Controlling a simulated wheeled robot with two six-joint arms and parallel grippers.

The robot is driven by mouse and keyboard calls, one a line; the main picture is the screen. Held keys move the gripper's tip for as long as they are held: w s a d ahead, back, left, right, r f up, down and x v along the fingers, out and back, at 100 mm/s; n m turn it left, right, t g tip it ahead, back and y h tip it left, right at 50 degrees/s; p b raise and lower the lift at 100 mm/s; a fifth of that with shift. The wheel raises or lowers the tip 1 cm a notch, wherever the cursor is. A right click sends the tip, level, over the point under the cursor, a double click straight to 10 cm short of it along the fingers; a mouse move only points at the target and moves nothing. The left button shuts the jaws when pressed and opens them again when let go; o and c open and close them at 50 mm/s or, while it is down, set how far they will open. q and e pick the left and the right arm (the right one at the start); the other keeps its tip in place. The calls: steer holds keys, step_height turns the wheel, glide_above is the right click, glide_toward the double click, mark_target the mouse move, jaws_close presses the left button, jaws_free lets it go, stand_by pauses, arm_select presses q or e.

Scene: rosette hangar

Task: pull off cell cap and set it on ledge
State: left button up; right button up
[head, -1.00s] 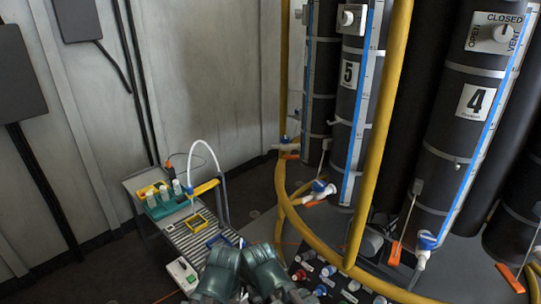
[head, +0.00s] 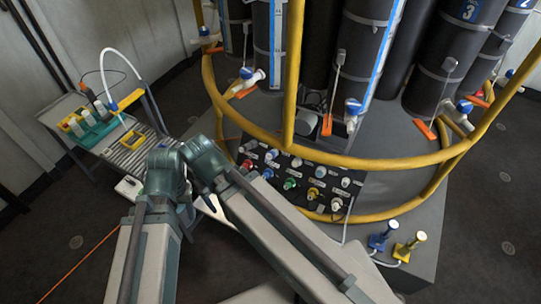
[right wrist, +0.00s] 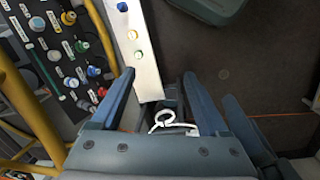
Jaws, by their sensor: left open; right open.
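My left gripper (head: 188,214) is at the middle left of the head view, below the folded arm joints, small and partly hidden by my arms. My right gripper (right wrist: 158,78) is open in the right wrist view, its two blue-grey fingers apart, with a white looped cord (right wrist: 168,123) between their bases. I cannot tell which part is the cell cap. White-topped bottles stand in a teal and yellow rack (head: 84,123) on the cart. A white strip (right wrist: 146,62) with blue, yellow and green round parts lies past my right fingers; I cannot tell whether it is the ledge.
A grey roller cart (head: 128,148) is on the left. Blue (head: 379,238) and yellow (head: 410,248) fittings stand at the platform's right. Dark floor is open at far right.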

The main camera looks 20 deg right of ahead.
steer(key=w+d+f+t+h+b, duration=0.1)
steer(key=w+d+f+b, duration=0.1)
steer(key=w+f+b, duration=0.1)
steer(key=w+d+f+t+h+b, duration=0.1)
steer(key=w+d+f+b, duration=0.2)
steer(key=w+f+b, duration=0.1)
steer(key=w+d+f+b, duration=0.3)
steer(key=f+b, duration=0.2)
steer(key=b, duration=0.2)
steer(key=shift+w+n+t+h, duration=0.2)
steer(key=shift+n+t+h, duration=0.1)
steer(key=shift+t+h, duration=0.1)
steer(key=n+t+h+b, duration=0.3)
steer(key=t+h+b, duration=0.2)
steer(key=b, duration=1.5)
glide_toward(269, 157)
steer(key=shift+w+d+f, duration=0.1)
steer(key=shift+w+d, duration=0.15)
steer(key=shift+w, duration=0.2)
steer(key=shift+f, duration=0.1)
steer(key=b+x, duration=0.3)
steer(key=x, duration=0.4)
steer(key=shift+d+f+b, duration=0.1)
steer(key=shift+d+b, duration=0.05)
steer(key=shift+b, duration=0.15)
steer(key=shift+b+x, duration=0.35)
steer(key=shift+x, duration=0.45)
